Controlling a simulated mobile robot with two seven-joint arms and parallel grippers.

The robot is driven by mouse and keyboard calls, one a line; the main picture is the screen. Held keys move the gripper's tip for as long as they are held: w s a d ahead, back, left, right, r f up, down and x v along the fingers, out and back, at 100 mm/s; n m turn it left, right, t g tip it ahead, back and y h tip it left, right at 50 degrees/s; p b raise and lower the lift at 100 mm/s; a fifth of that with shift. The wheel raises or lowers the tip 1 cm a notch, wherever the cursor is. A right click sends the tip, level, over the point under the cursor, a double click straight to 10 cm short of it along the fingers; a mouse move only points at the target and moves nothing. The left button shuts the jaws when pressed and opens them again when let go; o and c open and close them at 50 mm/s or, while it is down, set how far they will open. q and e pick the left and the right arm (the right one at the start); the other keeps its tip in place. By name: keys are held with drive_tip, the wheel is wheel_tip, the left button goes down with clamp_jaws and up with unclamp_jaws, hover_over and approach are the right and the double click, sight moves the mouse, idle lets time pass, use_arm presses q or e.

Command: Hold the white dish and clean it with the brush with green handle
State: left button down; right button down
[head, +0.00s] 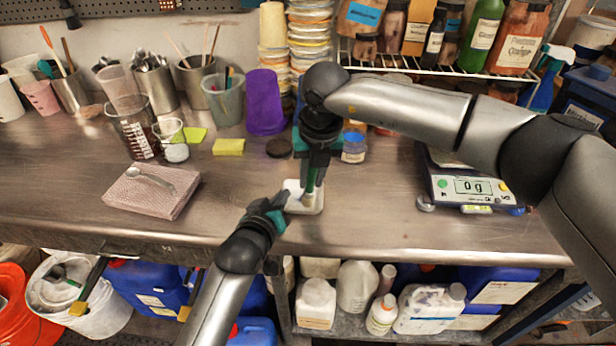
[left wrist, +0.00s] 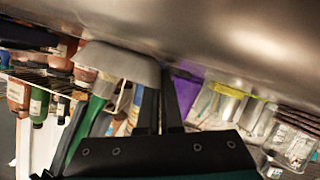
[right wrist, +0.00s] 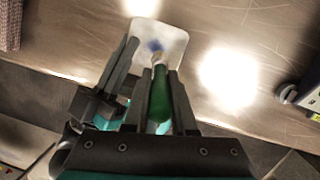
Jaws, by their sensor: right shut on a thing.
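The white dish (head: 306,209) is a small shallow square dish near the front edge of the steel bench; it also shows in the right wrist view (right wrist: 172,50). My right gripper (head: 314,165) is shut on the green handle of the brush (right wrist: 160,95), which stands roughly upright with its head over the dish's inside. Whether the bristles touch the dish is unclear. My left gripper (head: 282,203) is at the dish's left edge. In the left wrist view its fingers (left wrist: 160,85) are close together with the dish's rim (left wrist: 115,62) at their tips; whether they clamp it is unclear.
A digital scale (head: 472,188) stands right. A folded pink cloth (head: 152,192) with a spoon on it lies left. A purple cup (head: 265,103), a small blue-topped jar (head: 354,148) and a dark lid (head: 279,148) stand behind. Bare bench lies between cloth and dish.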

drive_tip(key=shift+w+d, duration=0.2)
drive_tip(key=shift+w, duration=0.2)
drive_tip(key=shift+w+a, duration=0.25)
drive_tip(key=shift+w, duration=0.25)
drive_tip(key=shift+w+a, duration=0.3)
drive_tip(key=shift+a, duration=0.25)
drive_tip(key=shift+s+a, duration=0.2)
drive_tip(key=shift+a, duration=0.45)
drive_tip(key=shift+s+a, duration=0.25)
drive_tip(key=shift+s, duration=0.3)
drive_tip(key=shift+s+d, duration=0.2)
drive_tip(key=shift+s, duration=0.4)
drive_tip(key=shift+s+d, duration=0.25)
drive_tip(key=shift+d, duration=0.4)
drive_tip(key=shift+w+d, duration=0.2)
drive_tip(key=shift+d, duration=0.35)
drive_tip(key=shift+w+d, duration=0.3)
drive_tip(key=shift+w, duration=0.3)
drive_tip(key=shift+w+a, duration=0.25)
drive_tip(key=shift+w, duration=0.35)
